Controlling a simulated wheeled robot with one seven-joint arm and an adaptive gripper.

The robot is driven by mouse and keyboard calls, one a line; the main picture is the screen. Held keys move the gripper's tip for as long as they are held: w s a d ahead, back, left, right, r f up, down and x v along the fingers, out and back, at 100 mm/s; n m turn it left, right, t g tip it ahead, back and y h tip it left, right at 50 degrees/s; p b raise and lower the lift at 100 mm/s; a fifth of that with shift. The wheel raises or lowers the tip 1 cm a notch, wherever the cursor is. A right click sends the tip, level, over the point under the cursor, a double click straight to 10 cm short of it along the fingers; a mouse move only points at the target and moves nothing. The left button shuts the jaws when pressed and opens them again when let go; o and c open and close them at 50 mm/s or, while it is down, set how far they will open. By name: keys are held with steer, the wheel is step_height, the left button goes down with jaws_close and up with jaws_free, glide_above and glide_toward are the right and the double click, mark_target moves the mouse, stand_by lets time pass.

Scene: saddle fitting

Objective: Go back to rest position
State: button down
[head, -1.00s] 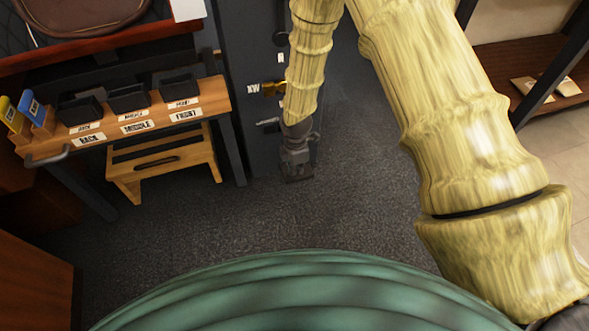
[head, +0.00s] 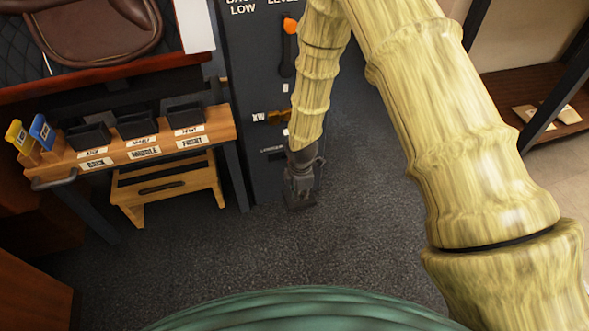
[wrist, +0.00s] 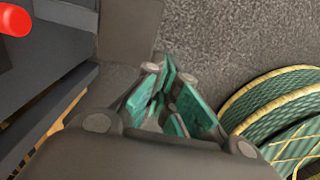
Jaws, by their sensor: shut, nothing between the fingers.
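My gripper (head: 300,200) hangs at the end of my yellow arm, pointing down over the dark carpet, beside the dark cabinet (head: 262,165). In the wrist view my gripper (wrist: 172,95) shows its green finger pads close together, with nothing held between them. Carpet lies beyond the fingertips. The brown saddle (head: 100,30) rests on a surface at the upper left, well away from my gripper.
A wooden bench (head: 145,150) with black bins and labels BACK, MIDDLE and FRONT stands left, a wooden step stool (head: 165,185) beneath it. The cabinet carries an orange-tipped lever (head: 289,40). A brown shelf (head: 520,100) stands right. Carpet (head: 240,255) below is clear.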

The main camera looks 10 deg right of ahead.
steer(key=s+d+f+m, duration=0.3)
steer(key=s+m, duration=0.4)
steer(key=s, duration=0.4)
steer(key=s+d+f+m, duration=0.25)
steer(key=s+m, duration=0.35)
steer(key=s, duration=0.5)
steer(key=s+d+f+m, duration=0.2)
steer(key=s+d+m, duration=0.2)
steer(key=s+m, duration=0.5)
step_height(320, 180, up, 33)
steer(key=s+n+p, duration=0.2)
steer(key=p, duration=3)
steer(key=shift+p, duration=0.4)
steer(key=shift+d+f, duration=0.1)
